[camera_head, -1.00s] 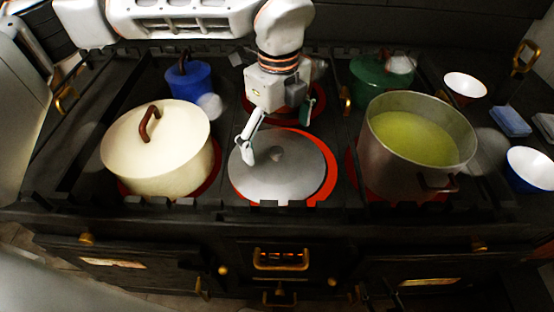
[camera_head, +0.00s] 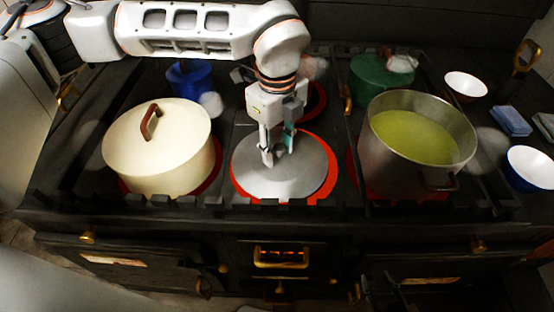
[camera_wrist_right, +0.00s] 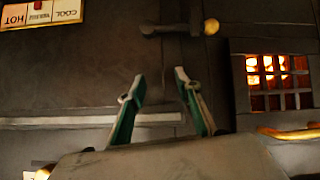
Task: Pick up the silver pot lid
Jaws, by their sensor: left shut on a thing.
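The silver pot lid (camera_head: 305,178) is a flat grey disc with a small knob at its middle. In the head view it lies over the red-rimmed burner (camera_head: 329,187) at the front centre of the stove. My left gripper (camera_head: 274,157) points down at the lid's centre and is shut on its knob, which the fingers partly hide. The lid looks level, and I cannot tell any gap beneath it. My right gripper (camera_wrist_right: 158,85) shows in the right wrist view with its fingers apart and nothing between them, facing the dark stove front.
A cream lidded pot (camera_head: 155,160) stands left of the lid. A large steel pot (camera_head: 400,160) of green liquid stands close on the right. A blue pot (camera_head: 188,82) and a green pot (camera_head: 372,82) stand behind. Bowls (camera_head: 465,85) are at the far right.

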